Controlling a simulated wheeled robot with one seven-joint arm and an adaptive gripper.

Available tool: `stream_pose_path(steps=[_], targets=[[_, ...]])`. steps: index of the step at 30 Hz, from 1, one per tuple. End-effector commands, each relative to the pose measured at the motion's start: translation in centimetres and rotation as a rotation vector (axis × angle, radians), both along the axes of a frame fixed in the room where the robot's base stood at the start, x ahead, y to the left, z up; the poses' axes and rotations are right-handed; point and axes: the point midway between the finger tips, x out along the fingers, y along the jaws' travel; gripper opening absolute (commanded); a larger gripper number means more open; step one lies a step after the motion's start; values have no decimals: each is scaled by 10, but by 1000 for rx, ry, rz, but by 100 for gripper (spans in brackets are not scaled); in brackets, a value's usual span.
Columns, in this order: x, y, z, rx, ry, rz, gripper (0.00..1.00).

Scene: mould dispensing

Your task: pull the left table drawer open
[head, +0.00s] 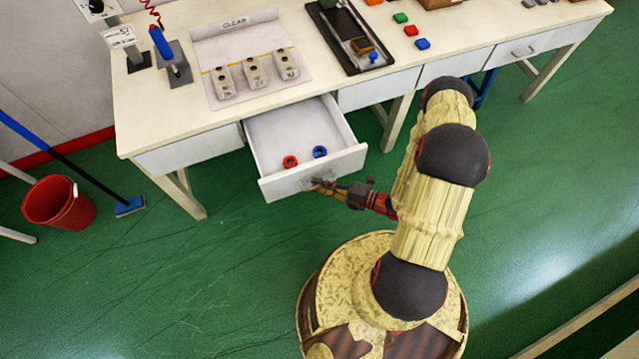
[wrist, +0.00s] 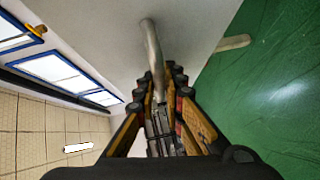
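The left table drawer (head: 340,165) is pulled out from under the white table (head: 150,100), and its inside shows in the head view. A red ring-shaped piece (head: 290,161) and a blue one (head: 320,152) lie in it. My gripper (head: 319,184) is at the drawer's front face, reaching in from the right. In the wrist view the metal bar handle (wrist: 153,50) runs down between the fingers of my gripper (wrist: 163,78), which look closed around it. The fingers hide part of the handle.
The tabletop holds a sheet with several grey moulds (head: 255,75), a black tray (head: 335,45) and coloured blocks. Another closed drawer (head: 455,66) is to the right. A red bucket (head: 60,205) and a blue broom (head: 130,206) are at left. The green floor before the drawer is clear.

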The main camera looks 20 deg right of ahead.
Motion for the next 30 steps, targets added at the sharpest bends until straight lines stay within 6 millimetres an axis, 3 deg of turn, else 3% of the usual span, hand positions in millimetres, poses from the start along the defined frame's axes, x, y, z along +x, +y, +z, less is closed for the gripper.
stream_pose_path(steps=[8, 19, 30], targets=[[0, 0, 0, 0, 0, 1, 27], [-2, -2, 1, 0, 0, -1, 27], [-33, -36, 7, 0, -1, -5, 27]])
